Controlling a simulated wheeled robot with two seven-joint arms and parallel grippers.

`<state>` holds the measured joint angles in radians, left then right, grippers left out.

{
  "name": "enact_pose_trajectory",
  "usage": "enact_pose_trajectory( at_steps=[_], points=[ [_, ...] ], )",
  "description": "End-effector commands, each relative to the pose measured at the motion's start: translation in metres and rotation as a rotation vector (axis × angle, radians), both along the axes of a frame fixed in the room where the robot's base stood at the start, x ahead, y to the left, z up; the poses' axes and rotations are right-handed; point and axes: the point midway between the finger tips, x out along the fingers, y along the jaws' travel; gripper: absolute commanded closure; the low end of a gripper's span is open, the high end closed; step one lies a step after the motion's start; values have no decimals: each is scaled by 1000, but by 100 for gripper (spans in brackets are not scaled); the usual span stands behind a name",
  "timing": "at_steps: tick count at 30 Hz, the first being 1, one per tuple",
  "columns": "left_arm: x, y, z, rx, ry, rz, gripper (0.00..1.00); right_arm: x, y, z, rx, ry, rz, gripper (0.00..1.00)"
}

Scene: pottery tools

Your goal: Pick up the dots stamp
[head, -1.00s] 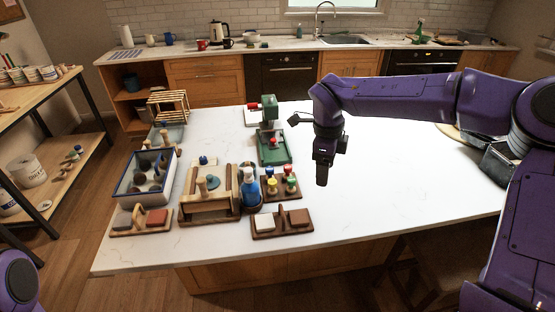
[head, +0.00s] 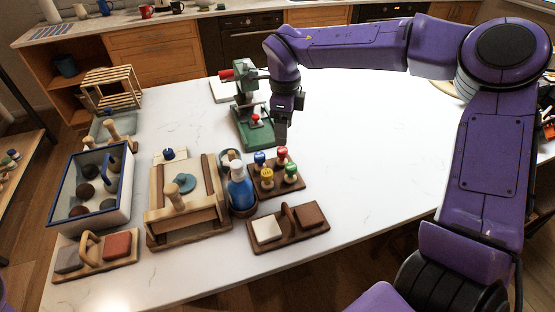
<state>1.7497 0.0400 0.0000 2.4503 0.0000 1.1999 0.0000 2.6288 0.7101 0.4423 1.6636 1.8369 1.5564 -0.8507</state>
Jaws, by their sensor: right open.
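Several small stamps with coloured knobs stand on a brown wooden stand (head: 281,190) in the middle of the table: a blue one (head: 260,158), a red one (head: 282,153), a yellow one (head: 267,175) and a green one (head: 291,169). Their stamp faces are hidden, so I cannot tell which is the dots stamp. My right gripper (head: 281,139) points down just behind the red knob in the picture, apart from the stamps. It is open and empty; the gap between its fingers is barely visible. My left gripper is out of view.
A green press (head: 252,115) is behind. A holder with two blocks (head: 288,230) is in front. The table's right side (head: 370,150) is clear.

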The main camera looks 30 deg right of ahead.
Motion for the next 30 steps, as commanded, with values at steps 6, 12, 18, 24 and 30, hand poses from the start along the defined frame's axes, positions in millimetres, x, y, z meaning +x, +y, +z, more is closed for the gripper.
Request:
enact_pose_trajectory(
  at_steps=[6, 12, 18, 24, 30],
  points=[
    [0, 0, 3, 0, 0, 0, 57, 0, 0, -34, -1, 5, 2, 35],
    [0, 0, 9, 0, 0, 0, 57, 1, -1, -59, -1, 4, -1, 35],
    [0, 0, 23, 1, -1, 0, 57, 5, -3, -94, -1, 4, -2, 35],
    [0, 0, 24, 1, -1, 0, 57, 6, -3, -109, 0, 0, -3, 35],
    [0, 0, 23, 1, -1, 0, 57, 5, -3, -109, 0, 0, -3, 57]
  ],
)
